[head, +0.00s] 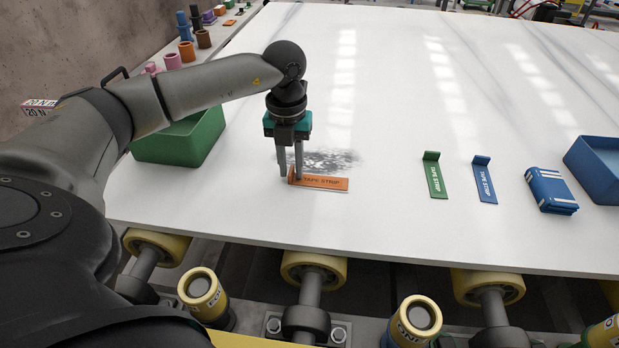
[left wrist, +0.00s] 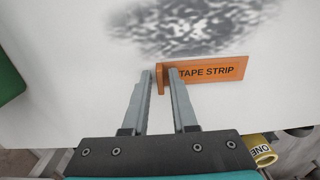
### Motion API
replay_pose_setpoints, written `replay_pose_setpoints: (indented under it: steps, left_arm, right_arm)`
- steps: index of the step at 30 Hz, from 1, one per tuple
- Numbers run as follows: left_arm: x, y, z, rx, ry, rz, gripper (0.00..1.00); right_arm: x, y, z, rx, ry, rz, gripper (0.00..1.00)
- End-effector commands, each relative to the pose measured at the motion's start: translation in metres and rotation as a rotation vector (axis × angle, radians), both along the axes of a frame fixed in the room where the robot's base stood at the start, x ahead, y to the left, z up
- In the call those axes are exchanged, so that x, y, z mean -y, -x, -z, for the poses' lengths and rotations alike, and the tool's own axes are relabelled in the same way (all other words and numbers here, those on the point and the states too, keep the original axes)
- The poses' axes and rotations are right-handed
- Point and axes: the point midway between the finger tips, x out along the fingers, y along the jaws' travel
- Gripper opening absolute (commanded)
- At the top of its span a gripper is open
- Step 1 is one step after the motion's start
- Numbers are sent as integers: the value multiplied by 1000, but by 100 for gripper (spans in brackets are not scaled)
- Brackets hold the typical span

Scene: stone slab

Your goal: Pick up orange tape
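The orange tape strip (head: 325,183) lies on the white slab near its front edge, with an upturned tab at its left end. It also shows in the left wrist view (left wrist: 228,70), printed "TAPE STRIP". My left gripper (head: 291,174) points down at the tab end. In the left wrist view its fingers (left wrist: 161,75) are apart, one on each side of the tab, with a visible gap on the left side. The right finger covers part of the strip and is close to the tab; I cannot tell if it touches. My right gripper is not in view.
A grey speckled patch (head: 335,159) lies just behind the strip. Green (head: 434,177) and blue (head: 484,181) tape strips, a blue bundle (head: 551,191) and a blue bin (head: 597,168) stand to the right. A green bin (head: 181,142) is left, partly behind my arm.

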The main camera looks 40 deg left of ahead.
Motion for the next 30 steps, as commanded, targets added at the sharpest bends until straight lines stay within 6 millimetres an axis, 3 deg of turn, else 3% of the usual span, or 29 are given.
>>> replay_pose_setpoints:
  steps: [1,6,21,30]
  left_arm:
    - [0,0,0,0,0,0,19]
    - [0,0,0,0,0,0,0]
    - [0,0,-2,0,0,0,0]
    - [0,0,-26,3,-1,0,0]
  right_arm:
    - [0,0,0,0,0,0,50]
    - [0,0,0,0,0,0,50]
    - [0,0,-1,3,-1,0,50]
    - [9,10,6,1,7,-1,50]
